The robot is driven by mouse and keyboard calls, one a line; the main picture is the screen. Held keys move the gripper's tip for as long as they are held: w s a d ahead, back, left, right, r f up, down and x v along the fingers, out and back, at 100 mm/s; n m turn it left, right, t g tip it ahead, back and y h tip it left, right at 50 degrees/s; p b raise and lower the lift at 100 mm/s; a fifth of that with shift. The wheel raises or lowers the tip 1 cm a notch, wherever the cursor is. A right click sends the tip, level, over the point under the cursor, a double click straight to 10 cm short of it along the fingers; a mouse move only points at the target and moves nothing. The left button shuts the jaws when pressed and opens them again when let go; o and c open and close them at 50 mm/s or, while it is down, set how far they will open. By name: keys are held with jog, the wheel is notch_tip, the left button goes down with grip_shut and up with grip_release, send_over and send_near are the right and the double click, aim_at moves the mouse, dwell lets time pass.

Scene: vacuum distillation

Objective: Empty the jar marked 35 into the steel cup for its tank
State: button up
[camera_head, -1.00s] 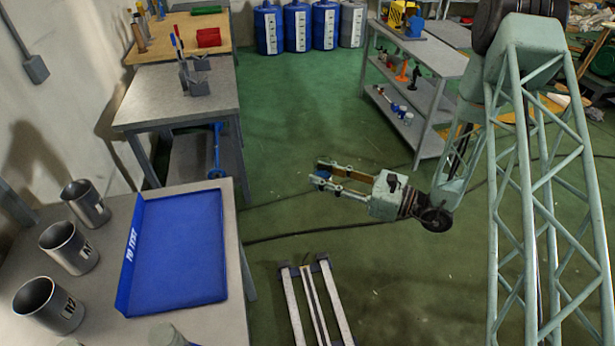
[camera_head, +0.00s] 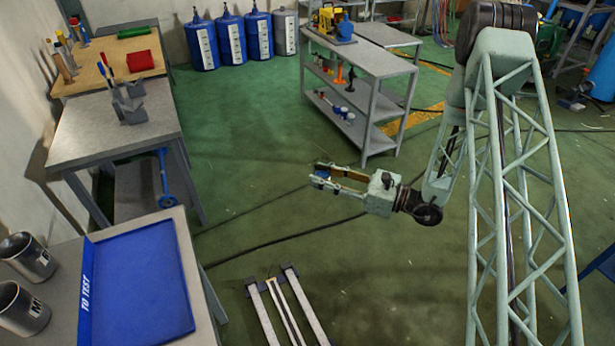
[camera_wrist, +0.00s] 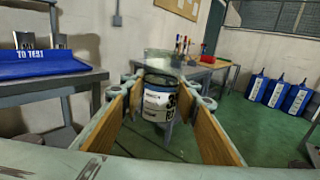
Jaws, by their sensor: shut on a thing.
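My gripper (camera_head: 335,178) is shut on a small glass jar (camera_wrist: 160,98) and holds it out over the floor. In the wrist view the jar sits between the wooden-faced fingers, looking roughly upright. Two steel cups with white labels stand on the left table: an upper one (camera_head: 28,257) and a lower one (camera_head: 20,308). Their marks are not clearly readable. Cups also show behind the tray in the wrist view (camera_wrist: 58,41).
A blue tray (camera_head: 140,285) marked TO TEST lies beside the cups. A grey table (camera_head: 95,135) with a pen holder stands beyond. Blue tanks and a grey one (camera_head: 285,32) line the back. A shelf cart (camera_head: 365,60) stands behind my arm. Metal rails (camera_head: 290,310) lie below.

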jog(key=w+d+m+t+h+p, duration=0.1)
jog(key=w+d+m+t+p, duration=0.1)
jog(key=d, duration=1.2)
jog(key=shift+w+t+h, duration=0.15)
jog(key=shift+t+h, duration=0.15)
jog(key=shift+t, duration=0.1)
jog(key=shift+a, duration=0.15)
